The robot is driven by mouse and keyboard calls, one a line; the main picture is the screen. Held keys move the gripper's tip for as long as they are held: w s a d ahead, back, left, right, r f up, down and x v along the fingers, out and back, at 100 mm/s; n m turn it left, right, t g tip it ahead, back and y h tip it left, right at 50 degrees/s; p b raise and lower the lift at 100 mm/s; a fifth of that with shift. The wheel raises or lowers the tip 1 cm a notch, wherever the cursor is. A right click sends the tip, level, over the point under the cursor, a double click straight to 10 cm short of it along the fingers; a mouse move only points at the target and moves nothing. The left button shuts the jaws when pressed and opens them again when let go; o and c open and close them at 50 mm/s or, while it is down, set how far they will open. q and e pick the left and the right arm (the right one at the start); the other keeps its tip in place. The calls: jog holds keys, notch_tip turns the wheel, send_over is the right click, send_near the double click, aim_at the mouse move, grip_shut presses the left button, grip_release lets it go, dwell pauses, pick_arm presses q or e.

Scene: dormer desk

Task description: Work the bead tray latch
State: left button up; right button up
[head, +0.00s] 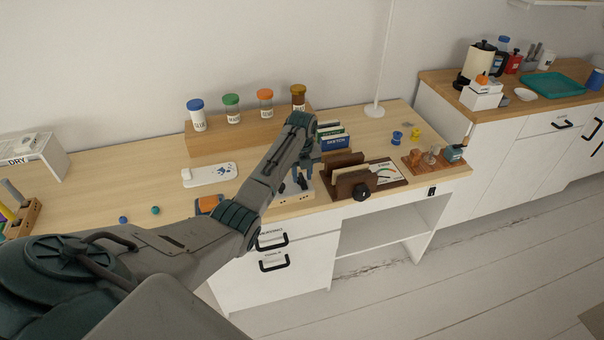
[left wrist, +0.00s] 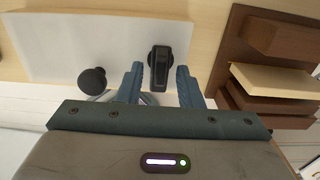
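A white box-like fixture (head: 293,197) sits at the desk's front edge, mostly hidden under my left gripper (head: 302,182) in the head view. In the left wrist view the pale plate (left wrist: 75,45) carries a small black upright lever (left wrist: 160,67), which looks like the latch, and a round black knob (left wrist: 92,80) to its left. My left gripper (left wrist: 160,75) is open, with one blue finger on each side of the lever. A gap shows on both sides, so it does not appear gripped. My right gripper is not in view.
A brown rack (head: 352,184) with envelopes stands close right of the gripper; it also shows in the left wrist view (left wrist: 270,85). Blue books (head: 334,138) and a wooden riser with jars (head: 232,134) stand behind. A white tablet-like board (head: 208,175) lies left.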

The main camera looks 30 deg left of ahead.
pick_arm(q)
grip_shut()
jog(key=shift+r, duration=0.1)
jog(key=n+p, duration=0.3)
jog(key=shift+r, duration=0.15)
jog(key=n+p, duration=0.2)
jog(key=n, duration=0.1)
jog(key=shift+w+n, duration=0.15)
jog(key=shift+n, duration=0.25)
jog(key=n+p, duration=0.2)
jog(key=n, duration=0.3)
jog(key=shift+w, duration=0.1)
jog(key=n+p, duration=0.1)
jog(key=n, duration=0.2)
jog(key=shift+n, duration=0.3)
jog(key=shift+w+n+p, duration=0.1)
jog(key=shift+n+p, duration=0.4)
jog(key=shift+n, duration=0.7)
jog(key=shift+f, duration=0.2)
